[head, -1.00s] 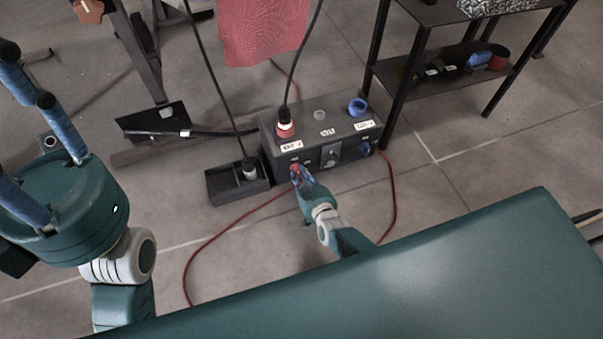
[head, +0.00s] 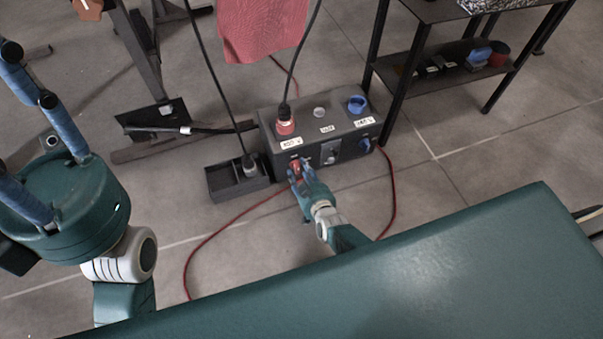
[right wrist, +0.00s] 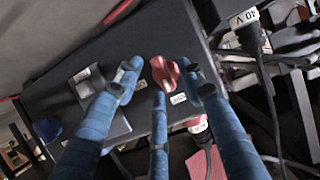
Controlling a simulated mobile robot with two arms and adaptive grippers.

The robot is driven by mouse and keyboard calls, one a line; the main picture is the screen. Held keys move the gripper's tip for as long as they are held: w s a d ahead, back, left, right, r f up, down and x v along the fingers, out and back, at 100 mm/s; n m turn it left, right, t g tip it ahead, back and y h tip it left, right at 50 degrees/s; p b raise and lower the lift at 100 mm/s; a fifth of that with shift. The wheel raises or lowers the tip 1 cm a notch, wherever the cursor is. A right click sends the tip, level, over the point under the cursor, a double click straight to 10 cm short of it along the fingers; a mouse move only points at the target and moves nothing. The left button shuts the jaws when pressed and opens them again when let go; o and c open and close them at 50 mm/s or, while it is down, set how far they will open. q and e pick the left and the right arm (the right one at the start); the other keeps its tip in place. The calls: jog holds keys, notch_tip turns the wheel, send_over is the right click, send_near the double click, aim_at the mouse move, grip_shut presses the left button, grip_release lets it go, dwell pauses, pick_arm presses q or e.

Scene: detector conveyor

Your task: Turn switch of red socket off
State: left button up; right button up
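The red socket (head: 285,127) is on top of a dark power box, with a black cable plugged into it. Its red switch (head: 294,168) is on the box's front face, below the socket. In the right wrist view the red switch (right wrist: 164,73) lies between the fingertips of my right gripper (right wrist: 160,82). The blue fingers are spread, with gaps beside the switch; I cannot tell if any finger touches it. In the head view my right gripper (head: 301,174) is at the box front and partly covers the switch. My left gripper is open and empty at the left edge.
A grey switch (head: 330,153) and a blue socket (head: 357,105) are farther right on the box. A black tray (head: 232,182) stands left of it, and a metal shelf (head: 455,75) right. A red cable (head: 225,232) loops over the floor.

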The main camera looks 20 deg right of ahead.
jog(key=shift+s, duration=0.15)
jog(key=v, duration=0.7)
jog(key=shift+r, duration=0.15)
dwell(0.4)
